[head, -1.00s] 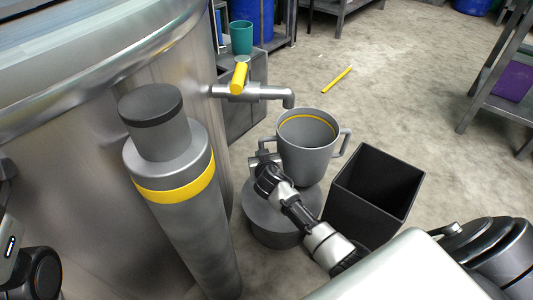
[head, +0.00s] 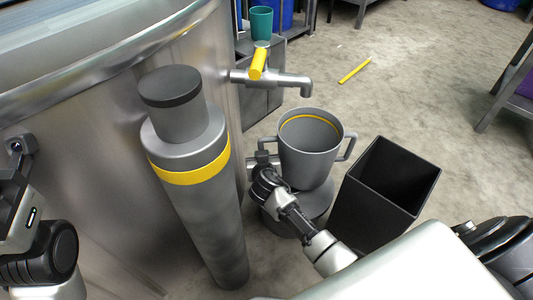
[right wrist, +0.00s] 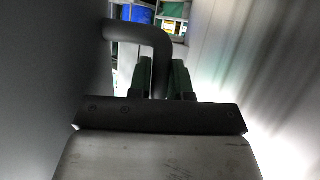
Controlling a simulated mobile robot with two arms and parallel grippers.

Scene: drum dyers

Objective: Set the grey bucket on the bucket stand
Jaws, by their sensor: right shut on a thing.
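The grey bucket (head: 308,163), with two handles and a yellow band inside its rim, is upright above the round grey bucket stand (head: 322,203). It hides much of the stand's top, and I cannot tell whether its base touches. My right gripper (head: 262,160) is shut on the bucket's left handle, close to the steel drum. In the right wrist view, the fingers (right wrist: 166,82) close around the bent handle (right wrist: 152,42), with the bucket's wall (right wrist: 50,75) on the left. My left arm shows at the left edge of the head view, but its fingertips are out of sight.
A metal tap (head: 290,80) with a yellow lever juts from the large drum (head: 90,110) just behind the bucket. A black square bin (head: 385,190) stands close on the right. A grey cylinder (head: 195,190) with a yellow band stands at the left. Open floor lies beyond.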

